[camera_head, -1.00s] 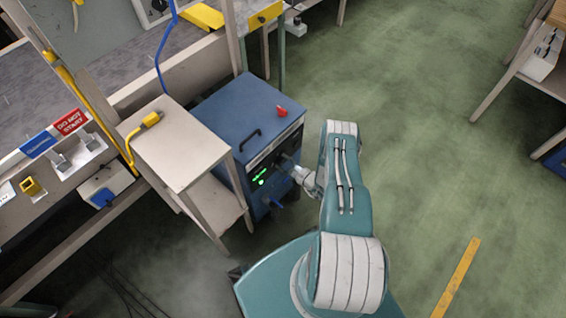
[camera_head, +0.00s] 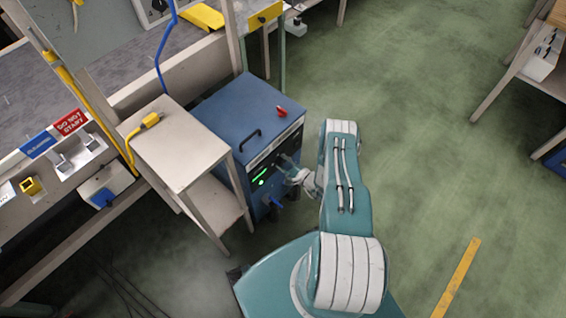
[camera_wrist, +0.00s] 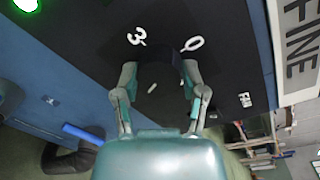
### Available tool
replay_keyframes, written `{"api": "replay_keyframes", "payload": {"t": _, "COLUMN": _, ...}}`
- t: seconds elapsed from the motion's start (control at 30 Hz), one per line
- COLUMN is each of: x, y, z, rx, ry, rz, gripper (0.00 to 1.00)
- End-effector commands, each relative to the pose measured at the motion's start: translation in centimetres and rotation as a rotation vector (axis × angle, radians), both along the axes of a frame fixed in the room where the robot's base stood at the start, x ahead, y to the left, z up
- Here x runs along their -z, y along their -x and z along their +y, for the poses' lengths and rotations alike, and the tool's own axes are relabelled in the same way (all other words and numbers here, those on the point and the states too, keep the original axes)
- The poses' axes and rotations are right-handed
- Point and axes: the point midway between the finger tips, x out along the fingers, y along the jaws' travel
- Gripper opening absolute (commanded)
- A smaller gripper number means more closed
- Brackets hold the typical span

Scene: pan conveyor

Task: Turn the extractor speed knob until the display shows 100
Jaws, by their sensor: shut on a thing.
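The extractor is a blue box (camera_head: 238,115) with a dark front panel, standing beside a small beige table in the head view. A green lit display (camera_head: 259,175) glows on its front; its digits are too small to read. In the wrist view only a green-white glow (camera_wrist: 26,5) shows at the top left. My gripper (camera_head: 284,164) is at the front panel. In the wrist view my gripper (camera_wrist: 160,74) has its two fingers on either side of a dark round knob (camera_wrist: 158,92) with a white pointer mark, shut on it. White characters "3" and "0" are printed beyond it.
A red part (camera_head: 281,111) and a black handle (camera_head: 250,140) are on the box's top. A blue part (camera_head: 277,201) juts from its lower front. The beige table (camera_head: 180,145) stands close on the left. Green floor (camera_head: 430,130) is open on the right.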

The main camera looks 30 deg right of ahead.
Motion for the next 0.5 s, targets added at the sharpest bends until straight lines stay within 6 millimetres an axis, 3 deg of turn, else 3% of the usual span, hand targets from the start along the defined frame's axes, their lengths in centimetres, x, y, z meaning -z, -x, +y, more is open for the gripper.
{"api": "replay_keyframes", "payload": {"t": 0.17, "x": 0.01, "y": -0.09, "z": 0.21, "rx": -0.006, "ry": 0.001, "rz": 0.001, "gripper": 0.07}}
{"api": "replay_keyframes", "payload": {"t": 0.2, "x": 0.01, "y": -0.09, "z": 0.21, "rx": -0.006, "ry": 0.0, "rz": 0.001, "gripper": 0.68}}
{"api": "replay_keyframes", "payload": {"t": 0.27, "x": 0.01, "y": -0.07, "z": 0.21, "rx": -0.006, "ry": 0.0, "rz": 0.001, "gripper": 0.9}}
{"api": "replay_keyframes", "payload": {"t": 0.5, "x": 0.01, "y": 0.01, "z": 0.1, "rx": -0.003, "ry": -0.002, "rz": 0.001, "gripper": 0.9}}
